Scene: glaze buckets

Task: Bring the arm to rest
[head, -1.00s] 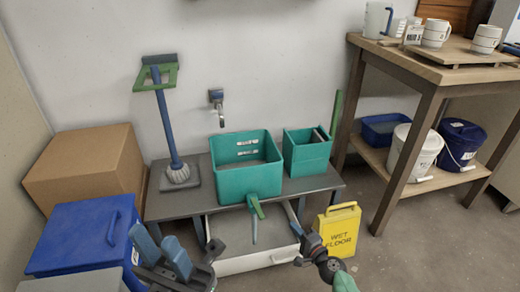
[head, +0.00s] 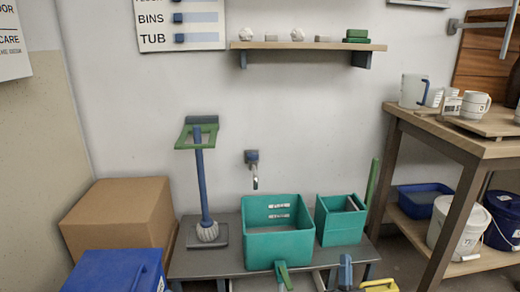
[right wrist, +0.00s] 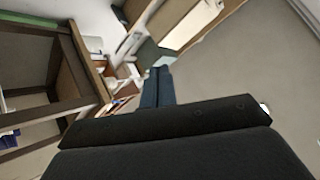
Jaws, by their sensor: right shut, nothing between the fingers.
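My right gripper (head: 345,273) shows at the bottom edge of the head view, its blue fingers in front of the low grey bench. In the right wrist view its blue fingers (right wrist: 157,87) are together with nothing between them. The rest of the right arm is below the head picture. My left gripper is not in view.
A teal tub (head: 280,248) and a smaller teal bin (head: 341,225) stand on the bench (head: 195,265), beside a mop-like tool (head: 200,180). A cardboard box (head: 117,215) and blue box (head: 115,272) are left, a wooden table (head: 440,130) right, a yellow sign (head: 380,286) at front.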

